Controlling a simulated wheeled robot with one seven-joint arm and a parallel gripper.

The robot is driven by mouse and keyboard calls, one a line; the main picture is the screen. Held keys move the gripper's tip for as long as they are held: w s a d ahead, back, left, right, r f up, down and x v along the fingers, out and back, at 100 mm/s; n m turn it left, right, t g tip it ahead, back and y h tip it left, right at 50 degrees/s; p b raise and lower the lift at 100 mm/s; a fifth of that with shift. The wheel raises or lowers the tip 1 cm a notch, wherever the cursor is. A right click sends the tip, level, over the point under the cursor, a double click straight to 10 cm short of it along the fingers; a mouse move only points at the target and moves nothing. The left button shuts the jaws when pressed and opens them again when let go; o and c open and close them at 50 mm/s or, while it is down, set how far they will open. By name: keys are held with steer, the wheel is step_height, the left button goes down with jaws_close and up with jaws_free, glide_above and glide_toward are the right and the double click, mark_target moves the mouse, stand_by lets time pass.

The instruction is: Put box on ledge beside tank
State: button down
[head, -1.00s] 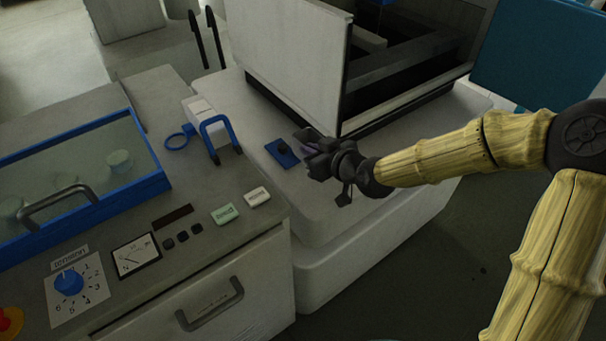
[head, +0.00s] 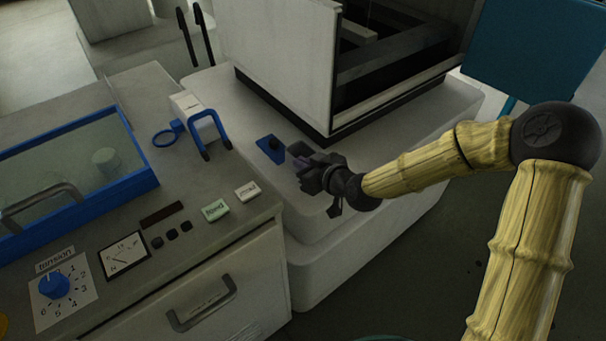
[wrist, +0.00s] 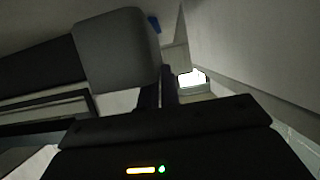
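My gripper (head: 300,160) is over the white ledge (head: 245,100) in front of the open-sided tank (head: 275,60) with its pale panel. In the wrist view a dark grey rounded block (wrist: 118,50) fills the upper left, too close and dim to name. No separate box is clearly recognisable; a whitish block (head: 187,103) stands behind a blue handle on the left bench.
The left bench holds a blue-framed glass-topped case (head: 145,185), a blue dial (head: 54,285), a meter (head: 124,255) and a green label block (head: 215,210). A drawer handle (head: 201,305) sticks out in front. A teal panel (head: 530,50) stands at the right. Dark floor lies right of the ledge.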

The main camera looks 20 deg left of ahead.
steer(key=shift+f+b, duration=0.3)
steer(key=shift+f, duration=1.55)
steer(key=shift+f, duration=0.15)
steer(key=c, duration=1.6)
jaws_free()
steer(key=p+v, duration=0.1)
steer(key=v, duration=1.1)
steer(key=shift+r, duration=0.25)
